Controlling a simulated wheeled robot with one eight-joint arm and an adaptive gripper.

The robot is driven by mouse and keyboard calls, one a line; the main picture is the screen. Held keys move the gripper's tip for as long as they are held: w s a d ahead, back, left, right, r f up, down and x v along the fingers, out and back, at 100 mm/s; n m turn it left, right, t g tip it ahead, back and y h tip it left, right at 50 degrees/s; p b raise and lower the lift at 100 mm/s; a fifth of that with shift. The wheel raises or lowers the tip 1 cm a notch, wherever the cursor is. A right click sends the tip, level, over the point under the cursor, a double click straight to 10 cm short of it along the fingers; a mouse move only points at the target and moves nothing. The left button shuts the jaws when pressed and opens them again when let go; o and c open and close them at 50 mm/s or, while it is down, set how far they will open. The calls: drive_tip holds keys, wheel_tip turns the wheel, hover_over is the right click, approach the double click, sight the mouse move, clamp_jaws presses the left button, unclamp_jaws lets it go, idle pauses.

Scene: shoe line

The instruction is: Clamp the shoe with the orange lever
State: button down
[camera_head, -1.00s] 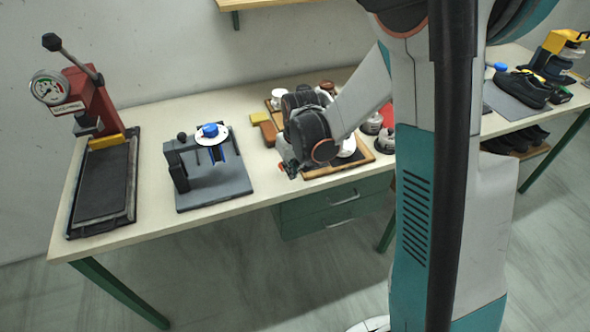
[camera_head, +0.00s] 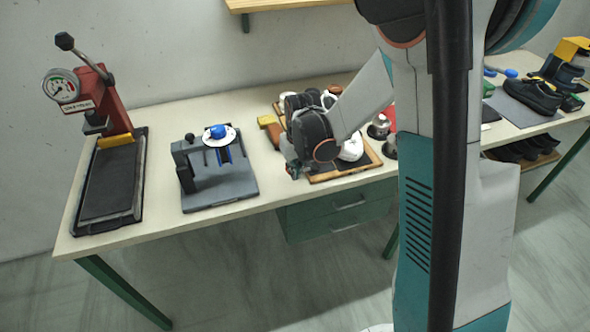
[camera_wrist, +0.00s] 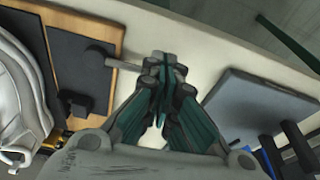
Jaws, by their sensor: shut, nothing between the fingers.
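A white shoe (camera_wrist: 22,85) lies on a wood-edged board at the left of the wrist view. The shoe also shows in the head view (camera_head: 350,148), partly behind my arm. The board (camera_wrist: 70,18) has a dark top carrying a black block (camera_wrist: 88,88) and a grey rod (camera_wrist: 122,63) with a dark round end. The rod points toward my fingers; I cannot tell whether they touch. No lever is clearly orange; a small yellow-orange patch (camera_wrist: 55,138) shows beside the shoe. My gripper (camera_wrist: 166,62) is shut and empty at the board's right edge.
A grey fixture (camera_head: 218,185) with a blue knob stands left of my gripper. A red press (camera_head: 105,105) stands farther left. An orange-brown object (camera_head: 268,124) lies behind. Metal containers (camera_head: 379,127) stand to the right. Bare tabletop (camera_wrist: 190,35) lies between board and fixture.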

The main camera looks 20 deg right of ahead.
drive_tip(key=shift+w+a+m, duration=0.2)
drive_tip(key=shift+w+m, duration=0.4)
drive_tip(key=shift+m, duration=0.2)
drive_tip(key=shift+w+a+m+h+b, duration=0.15)
drive_tip(key=shift+w+m+h+b, duration=0.2)
drive_tip(key=shift+w+m, duration=0.5)
drive_tip(key=shift+w+m+h, duration=0.25)
drive_tip(key=shift+w+m, duration=0.85)
drive_tip(key=shift+m, duration=0.55)
drive_tip(key=shift+w, duration=0.15)
drive_tip(key=shift+w+d+m+g+h+b, duration=0.2)
drive_tip(key=shift+w+d+m, duration=0.15)
drive_tip(key=shift+w+m, duration=0.65)
drive_tip(key=shift+w+d+m+g+h+b, duration=0.15)
drive_tip(key=shift+w+d+m, duration=0.3)
drive_tip(key=shift+m, duration=0.85)
drive_tip(key=shift+w+d+m+g+h, duration=0.2)
drive_tip(key=shift+w+d+m, duration=0.25)
drive_tip(key=shift+m, duration=0.3)
drive_tip(key=shift+w+d+m+g+h, duration=0.1)
drive_tip(key=shift+w+d+m+g, duration=0.1)
drive_tip(key=shift+w+m, duration=0.45)
drive_tip(key=shift+d, duration=0.2)
idle(0.7)
